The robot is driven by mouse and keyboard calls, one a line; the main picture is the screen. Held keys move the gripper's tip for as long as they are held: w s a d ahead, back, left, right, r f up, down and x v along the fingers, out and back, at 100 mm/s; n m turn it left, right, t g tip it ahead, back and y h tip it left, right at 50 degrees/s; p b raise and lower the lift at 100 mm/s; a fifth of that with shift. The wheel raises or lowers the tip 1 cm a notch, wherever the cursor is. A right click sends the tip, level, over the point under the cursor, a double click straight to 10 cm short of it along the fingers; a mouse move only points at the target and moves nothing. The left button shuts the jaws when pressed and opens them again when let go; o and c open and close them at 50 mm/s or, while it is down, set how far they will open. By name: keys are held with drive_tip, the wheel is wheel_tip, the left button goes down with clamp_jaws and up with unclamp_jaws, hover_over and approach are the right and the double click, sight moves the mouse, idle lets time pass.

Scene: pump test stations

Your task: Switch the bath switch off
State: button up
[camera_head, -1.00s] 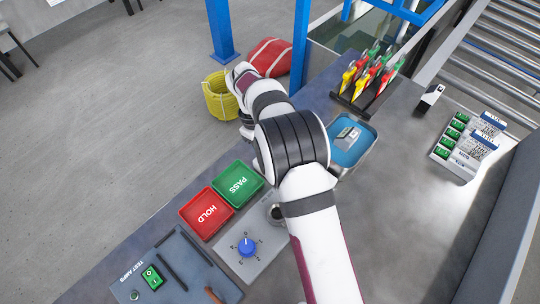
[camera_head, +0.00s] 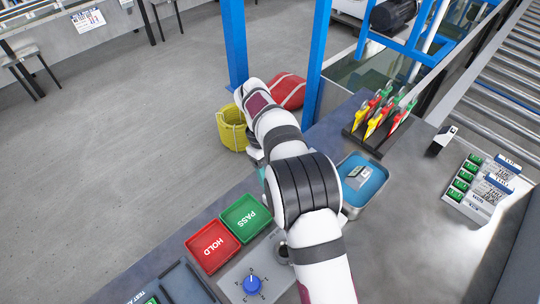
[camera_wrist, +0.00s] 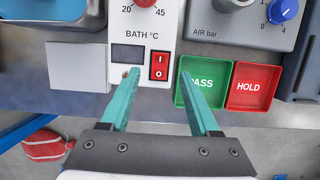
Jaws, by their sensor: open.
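The bath switch (camera_wrist: 159,66) is a small red rocker with white marks on the white BATH °C panel (camera_wrist: 135,42) in the wrist view. I cannot tell which side of it is pressed. My gripper (camera_wrist: 158,74) is open and empty, its teal fingers pointing at the panel. The switch shows between the fingertips; contact cannot be told. In the head view my arm hides the switch and most of the gripper.
A red knob (camera_wrist: 144,2) sits above the switch. Right are a green PASS tray (camera_wrist: 205,81), a red HOLD tray (camera_wrist: 253,86) and an AIR panel with a blue knob (camera_wrist: 283,10). A blue basin (camera_wrist: 45,10) and a blank light plate (camera_wrist: 78,65) are left.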

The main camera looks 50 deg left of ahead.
drive_tip(key=v, duration=1.1)
drive_tip(key=w+d+r+m, duration=0.4)
drive_tip(key=w+d+r, duration=0.2)
drive_tip(key=d, duration=0.3)
drive_tip(key=d+r+m+g+y, duration=0.1)
drive_tip(key=d+r+m, duration=0.15)
drive_tip(key=d, duration=0.55)
drive_tip(key=d+r+m+g+y, duration=0.1)
drive_tip(key=d+r+m, duration=0.15)
drive_tip(key=d, duration=0.55)
drive_tip(key=s+d+f+m+y, duration=0.2)
drive_tip(key=s+d+m, duration=0.6)
drive_tip(key=s+d, duration=0.25)
drive_tip(key=s+d+f+m+t+y, duration=0.1)
drive_tip(key=s+d+f+m, duration=0.3)
drive_tip(key=s, duration=0.5)
wheel_tip(320, 180, down, 3)
drive_tip(key=m, duration=0.2)
drive_tip(key=shift+m+t, duration=0.3)
drive_tip(key=shift+t, duration=0.1)
